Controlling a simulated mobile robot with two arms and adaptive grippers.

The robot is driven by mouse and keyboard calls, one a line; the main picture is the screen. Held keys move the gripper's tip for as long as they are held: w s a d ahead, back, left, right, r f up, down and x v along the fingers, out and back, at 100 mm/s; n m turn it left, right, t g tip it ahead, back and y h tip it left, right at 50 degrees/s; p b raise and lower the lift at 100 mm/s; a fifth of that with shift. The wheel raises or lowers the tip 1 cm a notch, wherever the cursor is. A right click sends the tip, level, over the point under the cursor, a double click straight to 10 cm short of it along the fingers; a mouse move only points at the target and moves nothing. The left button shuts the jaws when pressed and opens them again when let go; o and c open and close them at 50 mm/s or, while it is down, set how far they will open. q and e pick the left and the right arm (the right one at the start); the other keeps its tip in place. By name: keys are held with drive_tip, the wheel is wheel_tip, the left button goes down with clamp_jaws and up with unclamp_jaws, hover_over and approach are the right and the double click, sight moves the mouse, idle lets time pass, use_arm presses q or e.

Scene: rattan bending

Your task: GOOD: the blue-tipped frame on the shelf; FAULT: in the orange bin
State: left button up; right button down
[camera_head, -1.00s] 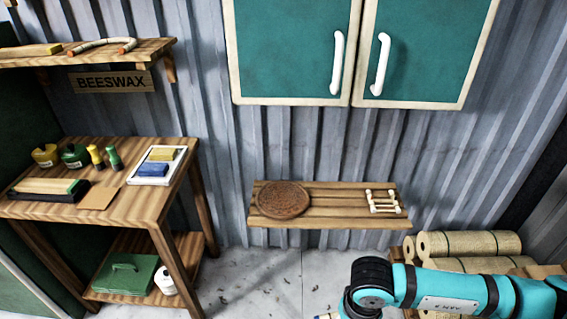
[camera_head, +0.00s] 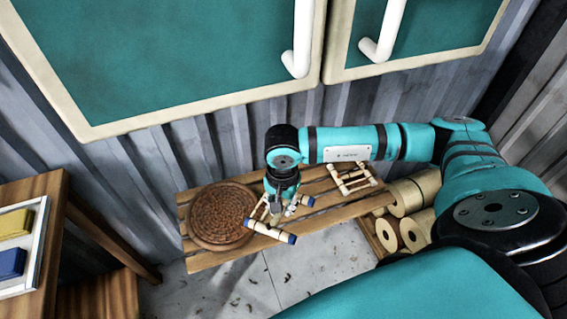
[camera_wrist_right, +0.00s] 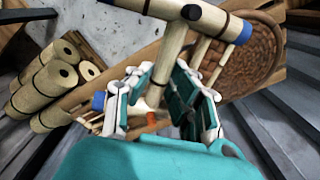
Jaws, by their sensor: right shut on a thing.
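The blue-tipped frame (camera_head: 268,231) is a small pale rattan frame with dark bindings, at the shelf's front edge in the head view. In the right wrist view its crossbar (camera_wrist_right: 205,18) with a blue end runs across the top. My right gripper (camera_head: 278,208) points down over the middle of the wooden slatted shelf (camera_head: 205,261) and is shut on the frame; the fingers also show in the right wrist view (camera_wrist_right: 158,95). I cannot tell whether the frame touches the shelf. My left gripper and the orange bin are out of view.
A round woven rattan disc (camera_head: 222,214) lies on the shelf left of the gripper. A small pale rattan frame (camera_head: 352,178) lies at its right end. Teal cabinets (camera_head: 180,50) hang above; a workbench (camera_head: 45,200) is at left.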

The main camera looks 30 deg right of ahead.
use_arm(q)
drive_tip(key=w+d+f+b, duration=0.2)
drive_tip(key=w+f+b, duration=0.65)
drive_tip(key=b, duration=0.85)
use_arm(e)
drive_tip(key=w+d+f+m, duration=0.3)
drive_tip(key=m, duration=0.6)
drive_tip(key=w+d+f+m, duration=0.3)
drive_tip(key=w+f+m, duration=0.1)
drive_tip(key=m, duration=0.4)
drive_tip(key=w+d+f+m, duration=0.2)
drive_tip(key=w+f+m, duration=0.1)
drive_tip(key=m, duration=0.6)
drive_tip(key=shift+w+d+f+m, duration=0.3)
drive_tip(key=shift+w+d+f, duration=0.1)
drive_tip(key=shift+w, duration=0.25)
drive_tip(key=shift+f, duration=0.25)
wheel_tip(320, 180, down, 5)
drive_tip(key=b, duration=0.4)
drive_tip(key=shift+f, duration=0.2)
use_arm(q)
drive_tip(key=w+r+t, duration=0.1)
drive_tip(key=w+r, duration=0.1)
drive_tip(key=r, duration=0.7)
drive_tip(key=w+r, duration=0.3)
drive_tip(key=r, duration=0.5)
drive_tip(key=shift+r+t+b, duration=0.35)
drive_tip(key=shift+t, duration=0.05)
use_arm(e)
drive_tip(key=shift+f, duration=0.5)
